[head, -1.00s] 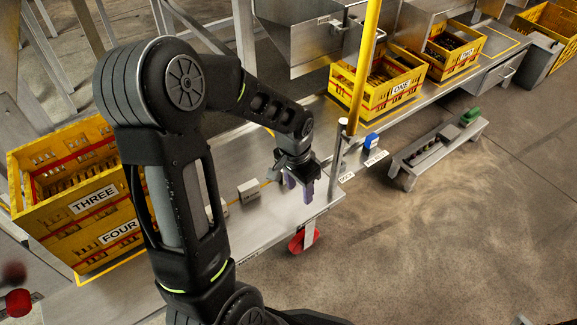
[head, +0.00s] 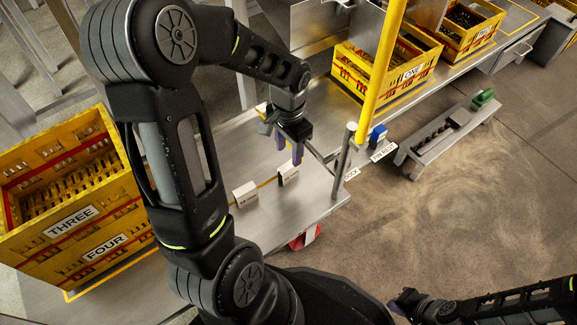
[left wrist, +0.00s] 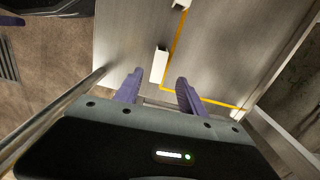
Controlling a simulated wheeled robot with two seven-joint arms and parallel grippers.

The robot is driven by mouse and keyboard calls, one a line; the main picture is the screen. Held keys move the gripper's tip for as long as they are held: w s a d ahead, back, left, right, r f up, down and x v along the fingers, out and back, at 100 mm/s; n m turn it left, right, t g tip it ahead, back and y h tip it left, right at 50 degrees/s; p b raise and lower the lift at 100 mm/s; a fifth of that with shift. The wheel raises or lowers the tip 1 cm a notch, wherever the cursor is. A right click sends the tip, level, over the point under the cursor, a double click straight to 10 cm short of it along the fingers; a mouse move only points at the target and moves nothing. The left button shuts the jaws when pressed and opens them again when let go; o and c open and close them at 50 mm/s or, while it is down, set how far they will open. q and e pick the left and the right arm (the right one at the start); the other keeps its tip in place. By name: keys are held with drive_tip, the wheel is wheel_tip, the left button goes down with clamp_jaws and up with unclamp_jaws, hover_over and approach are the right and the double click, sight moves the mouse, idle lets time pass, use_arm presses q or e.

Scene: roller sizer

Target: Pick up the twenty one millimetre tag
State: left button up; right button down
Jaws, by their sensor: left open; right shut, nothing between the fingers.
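Small pale tag blocks stand on the steel table (head: 300,207). One tag (head: 246,193) is left of my left gripper; another tag (head: 288,175) is just below its fingers in the head view. Their print is too small to read surely, so I cannot tell which is the twenty one millimetre tag. My left gripper (head: 290,152) is open and empty above the table, purple fingers pointing down. In the left wrist view, a white tag (left wrist: 160,66) lies beyond and between the fingertips (left wrist: 158,84), apart from them. My right gripper (head: 403,303) is shut and empty at the lower right.
A yellow post (head: 381,70) and a steel post (head: 344,150) stand right of my left gripper. Yellow crates THREE and FOUR (head: 70,205) are stacked left; crate ONE (head: 390,70) is behind. A low bench (head: 445,135) stands right.

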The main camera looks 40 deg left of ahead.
sight(289, 165)
use_arm(q)
drive_tip(key=shift+f+b, duration=0.5)
drive_tip(key=shift+f, duration=0.8)
drive_tip(key=shift+f, duration=0.1)
drive_tip(key=f+b, duration=0.2)
drive_tip(key=f, duration=0.1)
drive_tip(key=f+b, duration=0.1)
drive_tip(key=shift+s+d+f, duration=0.15)
drive_tip(key=shift+s+f, duration=0.05)
drive_tip(key=shift+s, duration=0.05)
drive_tip(key=shift+f, duration=0.35)
drive_tip(key=shift+c, duration=0.2)
clamp_jaws()
